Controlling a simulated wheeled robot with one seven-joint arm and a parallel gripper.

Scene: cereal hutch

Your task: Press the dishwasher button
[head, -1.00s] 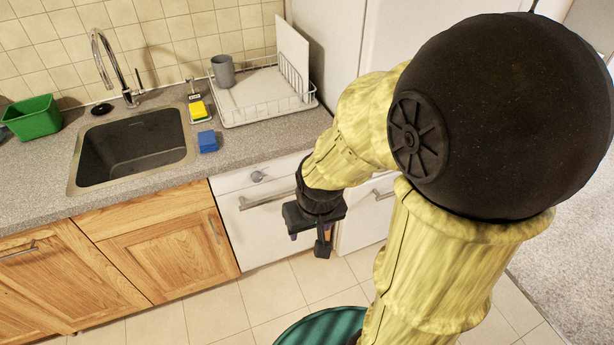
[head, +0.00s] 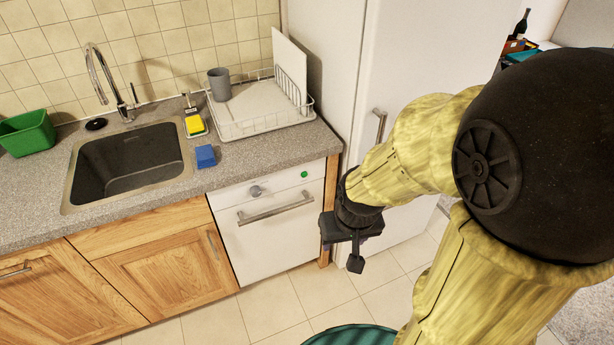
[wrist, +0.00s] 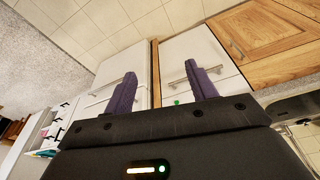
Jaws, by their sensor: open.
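The white dishwasher (head: 270,240) stands under the counter, right of the wooden cabinet. Its front panel has a grey knob (head: 255,190) and a small round green button (head: 304,174) near the right end, above a metal bar handle (head: 275,208). In the wrist view the green button (wrist: 177,102) shows small, between the two purple fingers. My gripper (head: 356,258) is open and empty, to the right of the dishwasher in the head view, lower than the button and apart from it. In the wrist view its fingers (wrist: 163,88) are spread apart.
A tall white fridge (head: 400,90) stands right of the dishwasher. On the counter are a sink (head: 130,170), a blue sponge (head: 205,156) and a dish rack (head: 260,120) with a grey cup. A round green object (head: 350,336) is at the bottom. Tiled floor lies before the dishwasher.

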